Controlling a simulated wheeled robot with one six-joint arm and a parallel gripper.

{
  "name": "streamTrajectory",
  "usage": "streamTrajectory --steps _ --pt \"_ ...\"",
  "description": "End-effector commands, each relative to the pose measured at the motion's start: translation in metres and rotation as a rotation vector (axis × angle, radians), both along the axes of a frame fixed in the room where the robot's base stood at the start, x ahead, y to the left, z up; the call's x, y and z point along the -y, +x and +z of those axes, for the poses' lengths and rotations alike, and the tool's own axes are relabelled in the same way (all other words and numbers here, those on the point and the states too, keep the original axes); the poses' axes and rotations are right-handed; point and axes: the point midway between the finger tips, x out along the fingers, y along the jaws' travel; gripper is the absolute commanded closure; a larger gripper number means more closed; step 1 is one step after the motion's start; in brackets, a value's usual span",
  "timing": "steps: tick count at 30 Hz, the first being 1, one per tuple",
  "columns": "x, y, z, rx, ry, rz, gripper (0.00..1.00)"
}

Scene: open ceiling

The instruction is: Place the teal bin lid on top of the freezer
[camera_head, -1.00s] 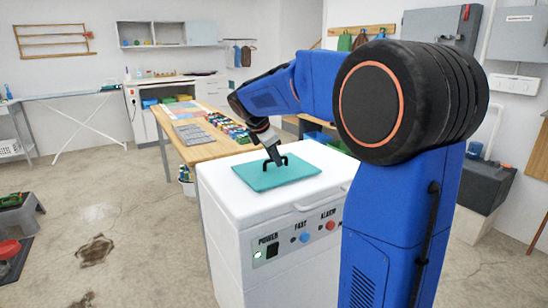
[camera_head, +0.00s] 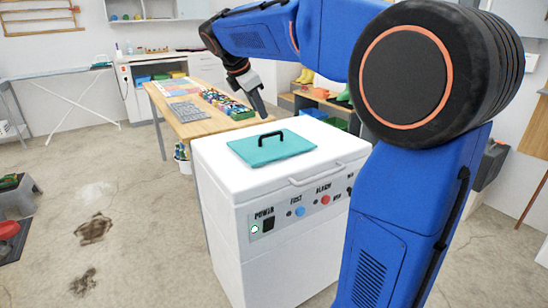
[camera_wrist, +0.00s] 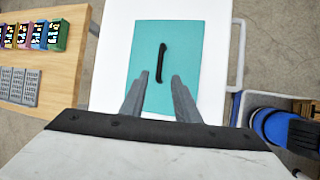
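The teal bin lid (camera_head: 258,149) lies flat on the white top of the freezer (camera_head: 212,158), with its black handle (camera_head: 270,138) facing up. My gripper (camera_head: 262,112) is above and behind the lid, apart from the handle. In the wrist view, my gripper (camera_wrist: 155,85) has its two fingers spread with a gap between them. The lid (camera_wrist: 185,45) and its handle (camera_wrist: 161,62) show beyond the fingertips, with nothing held. The freezer's white top (camera_wrist: 115,40) shows around the lid.
A wooden table (camera_head: 176,125) with colourful packets (camera_head: 225,102) and grey pads (camera_head: 187,112) stands behind the freezer. A shelf with boots (camera_head: 305,75) is farther back. The concrete floor to the left is mostly clear.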

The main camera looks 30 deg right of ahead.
Motion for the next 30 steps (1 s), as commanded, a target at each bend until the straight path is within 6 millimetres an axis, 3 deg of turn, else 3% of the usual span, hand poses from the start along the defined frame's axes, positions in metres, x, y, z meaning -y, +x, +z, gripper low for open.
streamTrajectory --steps 4,8,20,30 --pt "-0.001 -0.006 -0.002 0.01 0.011 -0.015 0.71" --pt "-0.006 -0.034 -0.009 0.064 0.072 -0.09 0.71" --pt "-0.041 -0.174 -0.08 0.306 0.421 -0.565 0.71" --pt "-0.075 -0.285 -0.163 0.444 0.719 -1.034 0.71"
